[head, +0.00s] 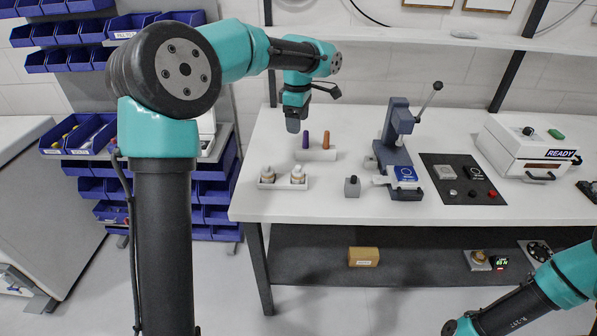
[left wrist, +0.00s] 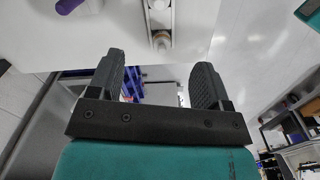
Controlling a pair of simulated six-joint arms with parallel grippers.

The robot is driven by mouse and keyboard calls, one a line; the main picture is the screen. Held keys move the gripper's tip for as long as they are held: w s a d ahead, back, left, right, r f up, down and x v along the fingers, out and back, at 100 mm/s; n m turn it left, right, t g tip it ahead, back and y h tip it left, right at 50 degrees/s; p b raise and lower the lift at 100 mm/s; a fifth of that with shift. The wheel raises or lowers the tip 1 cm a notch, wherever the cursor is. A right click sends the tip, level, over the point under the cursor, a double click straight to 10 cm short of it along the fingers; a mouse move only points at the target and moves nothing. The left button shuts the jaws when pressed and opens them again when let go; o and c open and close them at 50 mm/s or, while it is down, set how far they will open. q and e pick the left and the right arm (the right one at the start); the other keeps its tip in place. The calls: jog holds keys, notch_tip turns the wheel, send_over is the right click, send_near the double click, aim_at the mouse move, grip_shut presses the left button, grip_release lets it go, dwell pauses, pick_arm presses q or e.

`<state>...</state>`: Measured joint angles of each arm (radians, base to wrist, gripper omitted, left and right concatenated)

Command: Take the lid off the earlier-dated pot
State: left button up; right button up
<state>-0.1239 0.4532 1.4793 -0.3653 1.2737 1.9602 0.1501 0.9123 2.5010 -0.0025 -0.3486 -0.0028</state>
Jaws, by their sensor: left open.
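One pot (left wrist: 161,43) shows beyond the fingertips. My right gripper is out of frame; only part of that arm shows.
A white block with a purple peg (head: 306,139) and an orange peg (head: 326,139) stands behind the pots. A blue lever press (head: 397,145), a dark control mat (head: 462,180) and a white box marked READY (head: 525,150) stand to the right. The table's front left is clear.

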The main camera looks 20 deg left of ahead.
pick_arm(q)
send_over(298, 166)
notch_tip(298, 166, down, 12)
jog(key=shift+s+f, duration=0.1)
jog(key=shift+s, duration=0.05)
dwell(0.3)
jog(key=shift+f, duration=2.6)
jog(key=shift+c, duration=0.3)
jog(key=c, duration=1)
jog(key=shift+r, duration=0.1)
